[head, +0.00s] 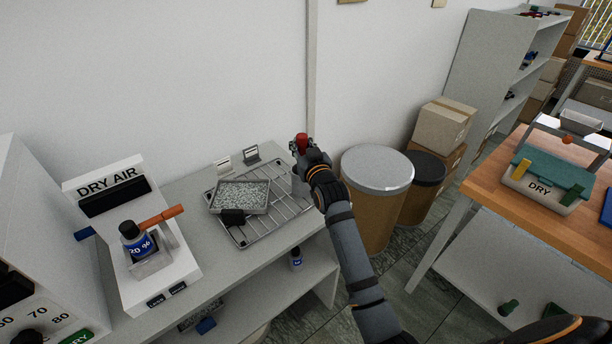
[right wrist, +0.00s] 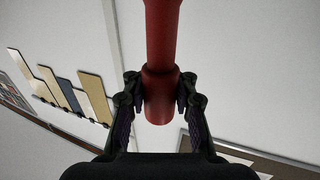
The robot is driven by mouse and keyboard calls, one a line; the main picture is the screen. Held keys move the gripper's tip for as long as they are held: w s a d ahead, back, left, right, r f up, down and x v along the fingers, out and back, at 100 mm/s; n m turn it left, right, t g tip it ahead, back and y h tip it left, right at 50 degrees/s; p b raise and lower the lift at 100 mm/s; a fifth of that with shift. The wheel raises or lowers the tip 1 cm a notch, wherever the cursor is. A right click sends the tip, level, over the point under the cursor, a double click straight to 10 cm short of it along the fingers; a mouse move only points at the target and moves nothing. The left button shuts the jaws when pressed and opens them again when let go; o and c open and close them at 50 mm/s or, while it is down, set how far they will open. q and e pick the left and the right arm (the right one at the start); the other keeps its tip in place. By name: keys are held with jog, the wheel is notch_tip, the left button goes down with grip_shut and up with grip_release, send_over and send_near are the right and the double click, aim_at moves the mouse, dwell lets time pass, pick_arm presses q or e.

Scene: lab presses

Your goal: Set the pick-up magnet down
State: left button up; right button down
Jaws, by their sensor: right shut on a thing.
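The pick-up magnet shows as a red handle (head: 301,139) in the head view, above the right end of a wire rack (head: 270,222) on the grey bench. My right gripper (head: 303,152) is shut on the handle. In the right wrist view the red handle (right wrist: 161,60) runs between the two fingers of the right gripper (right wrist: 160,95). A grey part shows below the gripper over the rack; I cannot tell whether it touches the rack. My left gripper is out of view.
On the rack stands a metal tray (head: 268,202) of grey granules, with a black block at its front edge. A DRY AIR unit (head: 105,190) stands to the left. Two drums (head: 377,168) (head: 425,168) stand right of the bench. Small label stands are behind the rack.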

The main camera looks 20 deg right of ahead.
notch_tip(320, 180, down, 3)
jog(key=shift+r, duration=0.2)
jog(key=shift+f, duration=0.45)
notch_tip(320, 180, down, 3)
jog(key=shift+f, duration=0.1)
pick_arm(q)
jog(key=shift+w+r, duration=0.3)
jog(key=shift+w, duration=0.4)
pick_arm(e)
jog(key=shift+f, duration=0.15)
jog(key=c, duration=1.1)
grip_release()
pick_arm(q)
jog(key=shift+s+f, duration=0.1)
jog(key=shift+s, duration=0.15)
pick_arm(e)
jog(key=shift+o, duration=0.2)
